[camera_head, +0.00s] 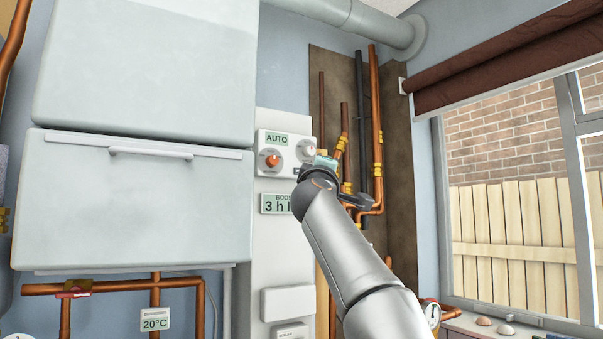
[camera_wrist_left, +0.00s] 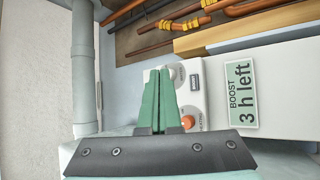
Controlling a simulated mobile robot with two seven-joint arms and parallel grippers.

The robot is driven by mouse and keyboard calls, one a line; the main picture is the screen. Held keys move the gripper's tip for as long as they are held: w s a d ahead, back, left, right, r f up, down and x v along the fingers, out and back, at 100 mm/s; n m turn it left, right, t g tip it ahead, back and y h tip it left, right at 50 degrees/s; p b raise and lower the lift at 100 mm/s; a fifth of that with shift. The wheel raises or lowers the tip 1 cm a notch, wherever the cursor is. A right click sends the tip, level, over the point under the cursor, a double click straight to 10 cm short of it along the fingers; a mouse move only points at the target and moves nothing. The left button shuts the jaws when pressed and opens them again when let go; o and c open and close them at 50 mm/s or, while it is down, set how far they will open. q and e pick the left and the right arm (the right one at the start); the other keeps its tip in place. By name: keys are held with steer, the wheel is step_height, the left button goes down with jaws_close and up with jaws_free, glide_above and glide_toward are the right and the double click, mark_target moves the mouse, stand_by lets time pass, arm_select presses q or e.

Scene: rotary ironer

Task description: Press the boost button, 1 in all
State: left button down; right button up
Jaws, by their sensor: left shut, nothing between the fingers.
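A white control panel (camera_head: 268,168) carries an AUTO display, a knob with an orange centre (camera_head: 272,160) and a second round knob (camera_head: 305,149). Below them is a BOOST display (camera_head: 274,204) reading 3 h, partly covered by my arm; in the left wrist view the display (camera_wrist_left: 240,94) reads "3 h left". My left gripper (camera_head: 326,161) is in front of the panel's right edge, beside the second knob. In the left wrist view its green fingers (camera_wrist_left: 160,76) are together and empty, overlapping the knobs. Whether they touch the panel is unclear.
Copper pipes (camera_head: 376,130) with yellow fittings run right of the panel. A large white cabinet (camera_head: 135,205) with a handle stands left. A window (camera_head: 510,190) and sill are at right.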

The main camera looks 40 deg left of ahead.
arm_select(q)
steer(key=w+a+p, duration=0.1)
steer(key=w+a, duration=0.1)
steer(key=a, duration=0.6)
steer(key=shift+w+a, duration=0.2)
steer(key=shift+a, duration=0.05)
stand_by(0.4)
steer(key=shift+a+p, duration=0.15)
steer(key=shift+p, duration=0.25)
stand_by(1.3)
steer(key=shift+w+a, duration=0.15)
steer(key=shift+a, duration=0.15)
steer(key=shift+w+a+p, duration=0.1)
steer(key=shift+a+p, duration=0.25)
steer(key=shift+p, duration=0.1)
stand_by(0.5)
steer(key=shift+d, duration=0.15)
steer(key=shift+s+d, duration=0.25)
steer(key=shift+d, duration=0.4)
